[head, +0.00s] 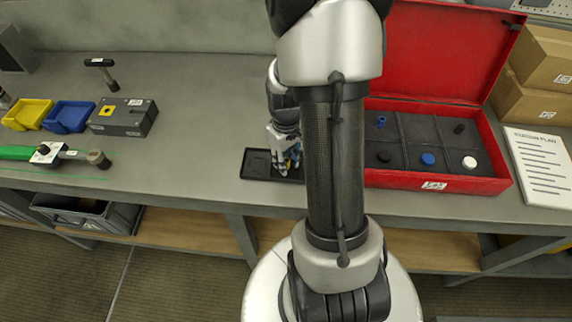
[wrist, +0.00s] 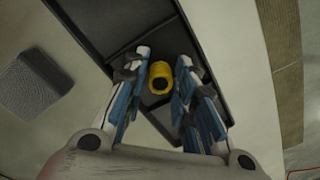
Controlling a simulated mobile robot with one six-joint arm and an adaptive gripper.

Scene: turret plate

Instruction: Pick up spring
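A short yellow cylinder with a dark hollow centre (wrist: 160,76), which looks like the spring, stands in a black tray (wrist: 108,18) in the wrist view. My gripper (wrist: 160,68) is open, with one finger on each side of the yellow piece. Narrow gaps seem to show between it and the fingers; contact cannot be told for sure. In the head view my gripper (head: 287,168) is low over the black tray (head: 256,165), and the yellow piece is mostly hidden behind the fingers.
An open red case (head: 500,185) with parts in its compartments stands right of the tray. A yellow bin (head: 27,115), blue bin (head: 69,117) and dark block (head: 123,117) are at left. A grey textured block (wrist: 28,85) lies beside the tray.

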